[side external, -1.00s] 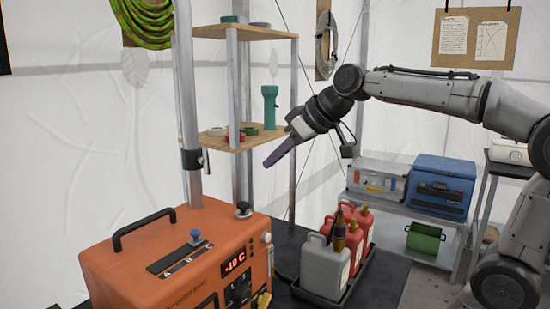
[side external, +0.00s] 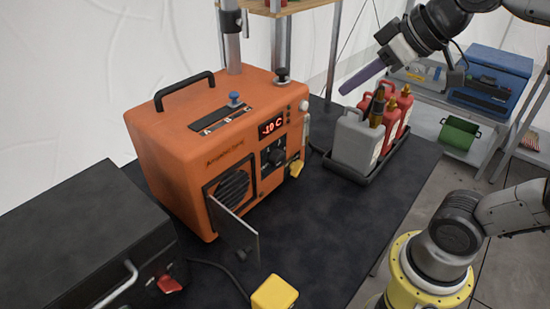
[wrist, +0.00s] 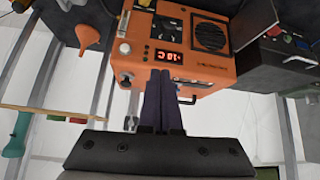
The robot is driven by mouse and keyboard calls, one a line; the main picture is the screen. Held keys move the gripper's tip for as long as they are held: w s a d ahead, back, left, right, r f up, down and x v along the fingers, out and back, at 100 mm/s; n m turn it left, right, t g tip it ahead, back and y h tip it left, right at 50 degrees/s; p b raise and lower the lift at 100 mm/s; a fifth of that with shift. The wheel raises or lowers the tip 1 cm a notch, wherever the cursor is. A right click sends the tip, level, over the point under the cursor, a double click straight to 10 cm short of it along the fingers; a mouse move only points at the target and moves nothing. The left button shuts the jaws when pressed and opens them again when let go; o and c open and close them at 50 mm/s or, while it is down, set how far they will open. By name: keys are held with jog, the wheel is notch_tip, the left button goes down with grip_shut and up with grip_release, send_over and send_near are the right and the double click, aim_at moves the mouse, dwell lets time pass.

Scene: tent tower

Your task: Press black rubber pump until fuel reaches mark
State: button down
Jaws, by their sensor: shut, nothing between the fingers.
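An orange heater (side external: 205,130) with a red "-10 C" display stands on the dark table. A small black knob (side external: 282,75), seemingly the rubber pump, sits on its top at the back right corner. My gripper (side external: 342,92) is shut and empty, with its long purple fingers pointing down and left. In the side view its tips appear to the right of the black knob, apart from it. In the wrist view the shut fingers (wrist: 158,72) overlap the upside-down heater (wrist: 185,75). I cannot make out a fuel level or mark.
Grey and red fuel cans (side external: 357,142) stand in a black tray (side external: 385,160) right of the heater. A metal post (side external: 231,40) rises behind it. A black box (side external: 85,235) and a yellow block (side external: 274,294) are at the front.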

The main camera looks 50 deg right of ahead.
jog(key=s+f+m+g, duration=0.1)
jog(key=s+f+g, duration=0.1)
jog(key=s+f, duration=0.6)
notch_tip(320, 180, down, 3)
jog(key=shift+s+d+f+h, duration=0.1)
jog(key=shift+s+d+h, duration=0.1)
jog(key=shift+d+h, duration=0.1)
jog(key=w+r+t, duration=0.2)
jog(key=w+r, duration=0.8)
jog(key=r, duration=0.4)
jog(key=w+d+r+t, duration=0.1)
jog(key=w+d+r, duration=0.4)
jog(key=w, duration=0.5)
jog(key=shift+w+d+r, duration=0.15)
jog(key=shift+d+r, duration=0.05)
jog(key=shift+r, duration=0.25)
